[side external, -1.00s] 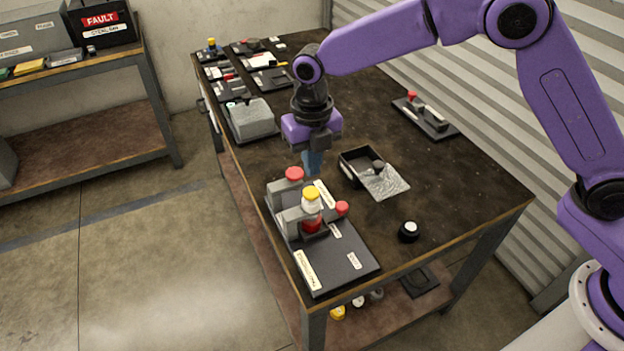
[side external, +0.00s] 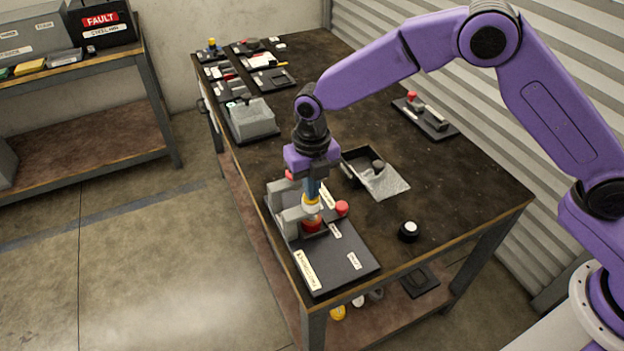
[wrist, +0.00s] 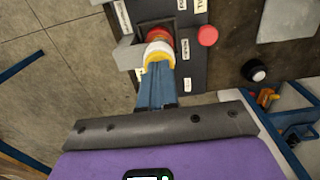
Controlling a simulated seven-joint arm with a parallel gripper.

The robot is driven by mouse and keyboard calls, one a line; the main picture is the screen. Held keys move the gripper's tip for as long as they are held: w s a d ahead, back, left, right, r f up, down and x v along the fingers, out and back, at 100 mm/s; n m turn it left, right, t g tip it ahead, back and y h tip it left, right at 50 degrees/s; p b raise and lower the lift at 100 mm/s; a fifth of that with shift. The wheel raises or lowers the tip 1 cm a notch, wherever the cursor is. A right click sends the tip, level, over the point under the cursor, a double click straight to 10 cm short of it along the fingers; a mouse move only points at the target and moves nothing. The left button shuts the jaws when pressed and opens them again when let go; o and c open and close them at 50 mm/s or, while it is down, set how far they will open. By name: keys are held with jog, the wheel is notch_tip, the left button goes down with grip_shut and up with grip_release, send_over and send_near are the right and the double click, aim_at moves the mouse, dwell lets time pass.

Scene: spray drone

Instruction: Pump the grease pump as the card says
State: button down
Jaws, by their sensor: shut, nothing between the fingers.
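A dark board (side external: 335,265) with white labels lies at the table's near left corner. On it, grey blocks (side external: 292,221) stand beside a pump-like part with a yellow-and-white top (side external: 311,207) and a red body (side external: 312,226). In the wrist view the yellow top (wrist: 158,49) is right at my blue fingertips. My gripper (side external: 311,196) is shut and empty, pointing down onto the yellow top, apparently touching it. The fingers partly cover the top. A red knob (side external: 342,208) is to its right; another red cap (side external: 289,175) is partly hidden by my gripper. The label text is too small to read.
An open black tray (side external: 360,158) with a silvery sheet (side external: 385,183) lies behind right. A black knob with a white top (side external: 409,231) stands on the right. A grey box (side external: 252,118) and several small boards are farther back. The table's middle is mostly clear.

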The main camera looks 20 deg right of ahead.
jog(key=shift+f, duration=0.3)
notch_tip(320, 180, up, 14)
jog(key=shift+r, duration=0.25)
dwell(0.3)
dwell(0.9)
jog(key=shift+r, duration=0.75)
jog(key=shift+s+f, duration=0.1)
notch_tip(320, 180, down, 14)
jog(key=shift+r, duration=0.1)
dwell(0.4)
